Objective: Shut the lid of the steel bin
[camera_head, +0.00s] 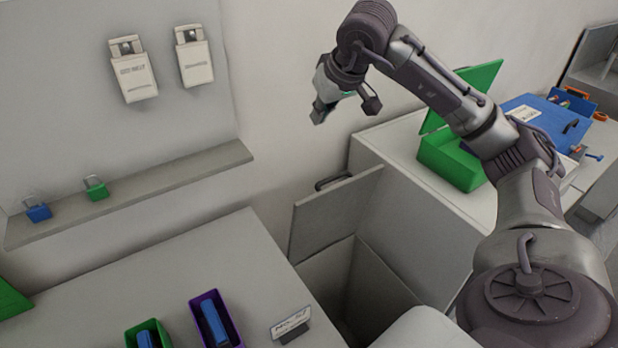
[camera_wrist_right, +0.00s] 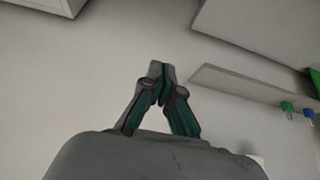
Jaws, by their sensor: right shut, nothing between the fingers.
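The steel bin (camera_head: 345,278) stands in the gap between two grey-white work surfaces in the head view. Its lid (camera_head: 328,217) is open and stands raised, leaning at the back, with a dark handle (camera_head: 333,180) at its upper edge. My right gripper (camera_head: 319,115) is above and behind the lid, apart from it, near the wall. In the right wrist view its fingertips (camera_wrist_right: 160,70) are together, with nothing between them. The bin and lid do not show in the right wrist view. My left gripper is not in view.
A green box with open lid (camera_head: 450,161) and a blue case (camera_head: 545,118) lie on the right cabinet. On the left table are a purple tray (camera_head: 236,318), a green tray (camera_head: 163,331) and a label stand (camera_head: 290,325). A wall shelf (camera_head: 150,190) holds two padlocks.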

